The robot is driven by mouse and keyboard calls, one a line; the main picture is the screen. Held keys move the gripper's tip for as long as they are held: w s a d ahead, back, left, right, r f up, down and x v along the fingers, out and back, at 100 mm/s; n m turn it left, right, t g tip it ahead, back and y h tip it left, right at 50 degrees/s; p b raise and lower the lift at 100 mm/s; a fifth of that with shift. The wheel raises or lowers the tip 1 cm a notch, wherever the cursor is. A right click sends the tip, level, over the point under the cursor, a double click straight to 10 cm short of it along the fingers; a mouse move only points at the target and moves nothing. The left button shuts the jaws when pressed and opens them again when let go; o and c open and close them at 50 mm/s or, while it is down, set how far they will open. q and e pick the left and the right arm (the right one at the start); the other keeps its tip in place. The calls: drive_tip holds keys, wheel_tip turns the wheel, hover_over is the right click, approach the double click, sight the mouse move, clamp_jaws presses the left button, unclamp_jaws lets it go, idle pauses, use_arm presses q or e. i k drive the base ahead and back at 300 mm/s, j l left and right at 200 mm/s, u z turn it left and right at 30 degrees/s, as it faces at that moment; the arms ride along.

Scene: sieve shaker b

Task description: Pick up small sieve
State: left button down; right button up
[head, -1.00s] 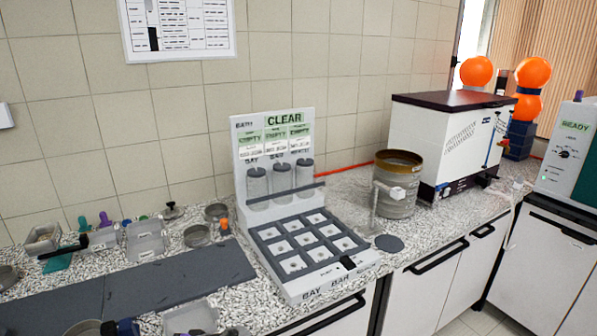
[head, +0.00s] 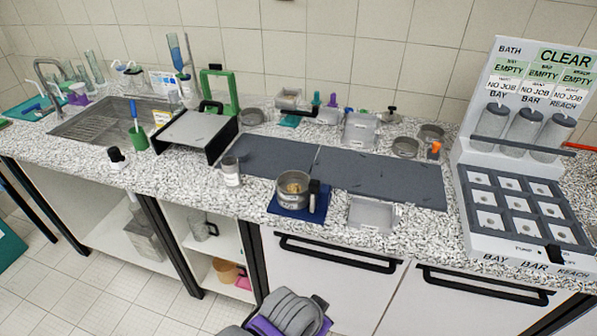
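Several shallow round metal vessels that look like sieves stand on the counter. Two are at the back right, a nearer one (head: 405,147) and one behind it (head: 431,133). Another (head: 252,117) is at the back, left of the middle. A round metal pan (head: 293,186) with tan contents and a dark upright part at its side stands on a blue base (head: 313,214) near the front edge. I cannot tell which is the small sieve. Neither gripper can be made out in the head view.
Grey mats (head: 383,182) lie mid-counter. A clear tray (head: 371,214) is at the front and a white jar (head: 231,172) stands left of the pan. A white rack (head: 518,203) marked CLEAR stands right. The sink (head: 105,128) is left. A grey and purple object shows at bottom centre.

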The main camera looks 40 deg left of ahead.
sight(292, 185)
drive_tip(key=u, duration=0.95)
